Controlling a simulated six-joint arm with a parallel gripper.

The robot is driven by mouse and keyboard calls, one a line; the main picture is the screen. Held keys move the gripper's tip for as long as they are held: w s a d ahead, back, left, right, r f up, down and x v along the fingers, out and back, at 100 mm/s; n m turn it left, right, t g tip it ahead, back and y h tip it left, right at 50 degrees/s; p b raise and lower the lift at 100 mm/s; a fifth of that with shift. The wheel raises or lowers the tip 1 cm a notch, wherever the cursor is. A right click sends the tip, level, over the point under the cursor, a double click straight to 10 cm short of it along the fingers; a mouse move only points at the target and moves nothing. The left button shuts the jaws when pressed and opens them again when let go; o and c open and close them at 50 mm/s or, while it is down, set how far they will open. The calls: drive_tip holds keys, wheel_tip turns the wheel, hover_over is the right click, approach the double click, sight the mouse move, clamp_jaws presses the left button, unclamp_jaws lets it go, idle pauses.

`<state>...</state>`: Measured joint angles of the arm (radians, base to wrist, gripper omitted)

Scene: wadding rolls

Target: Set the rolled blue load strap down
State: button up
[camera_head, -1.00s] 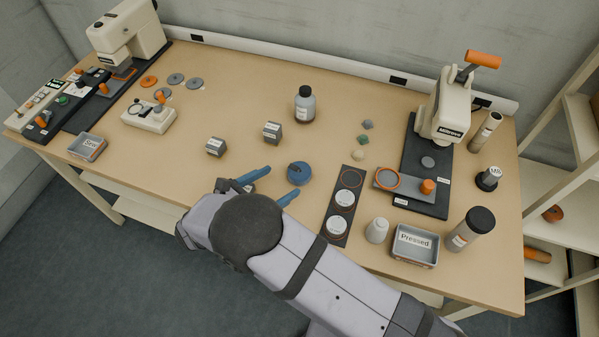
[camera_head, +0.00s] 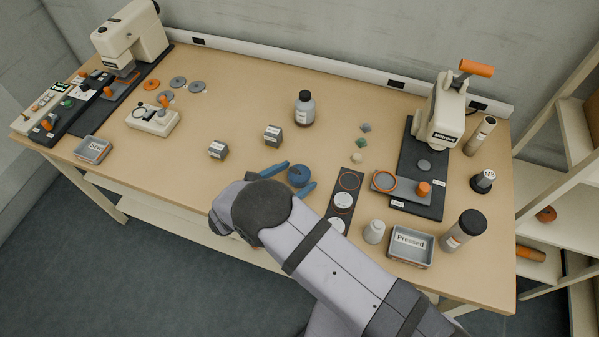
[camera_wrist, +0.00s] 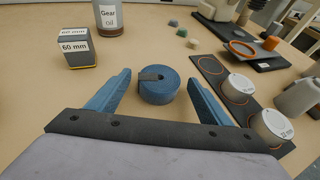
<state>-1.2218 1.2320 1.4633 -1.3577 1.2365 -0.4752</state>
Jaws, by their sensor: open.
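The rolled blue load strap (camera_head: 298,176) lies on the tabletop near the middle of the table. In the wrist view the strap (camera_wrist: 161,88) is a blue coil with a dark grey piece at its upper left. My gripper (camera_head: 290,176) is open, its two blue fingers on either side of the strap. In the wrist view my gripper (camera_wrist: 160,92) shows gaps between both fingers and the roll, so it is not holding it. The strap seems to rest flat on the table.
A dark strip with white discs (camera_head: 345,190) lies just right of my gripper. A labelled 60 mm block (camera_wrist: 76,46) and a Gear oil bottle (camera_head: 304,108) stand beyond.

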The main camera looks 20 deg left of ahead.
sight(295, 177)
drive_tip(key=shift+w+f, duration=0.1)
drive_tip(key=shift+w, duration=0.05)
drive_tip(key=c, duration=1.2)
wheel_tip(295, 177, up, 10)
drive_tip(key=b, duration=0.2)
drive_tip(key=shift+d+b, duration=0.1)
drive_tip(key=shift+b, duration=0.2)
